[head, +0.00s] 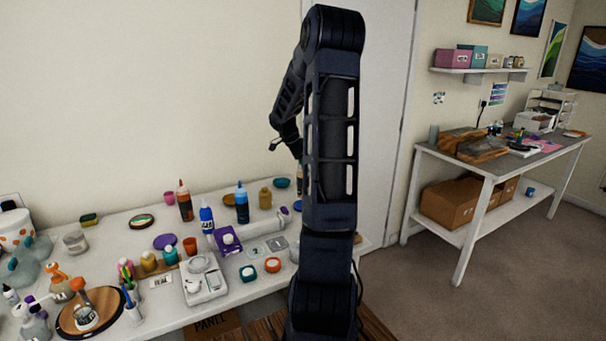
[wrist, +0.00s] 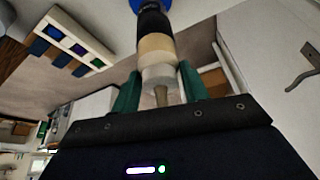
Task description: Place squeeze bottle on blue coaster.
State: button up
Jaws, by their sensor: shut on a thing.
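My gripper (wrist: 160,90) has its green fingers shut around the pale nozzle end of a squeeze bottle (wrist: 155,25) in the wrist view. The bottle has a white and beige collar and a black body, and runs away to the top edge. A blue patch (wrist: 137,5) shows at its far end; I cannot tell whether it is part of the bottle or a thing behind it. In the head view my own arm hides the gripper. A blue-teal disc (head: 281,183), perhaps the blue coaster, lies at the table's back.
The white table (head: 120,220) is crowded with bottles, cups and lids. A white scale (head: 204,285) sits at the front. A second table (head: 480,170) stands at right.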

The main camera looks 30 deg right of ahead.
jog(key=shift+f, duration=2)
jog(key=o, duration=1.4)
jog(key=shift+o, duration=0.2)
jog(key=v, duration=1.1)
jog(key=s+a+r+n+t, duration=0.1)
jog(key=s+a+r+n, duration=0.45)
jog(key=s+a, duration=0.25)
jog(key=s+a+n+t+y, duration=0.1)
jog(key=s+a+n, duration=0.3)
jog(key=s, duration=0.4)
jog(key=s+a+n+t+y, duration=0.2)
jog(key=s+a+n, duration=0.3)
jog(key=s, duration=0.3)
jog(key=s+a+r+n+t+y, duration=0.1)
jog(key=s+a+n, duration=0.3)
jog(key=s, duration=0.5)
jog(key=shift+a+n+t, duration=0.25)
jog(key=shift+n+t, duration=0.15)
jog(key=shift+n, duration=0.85)
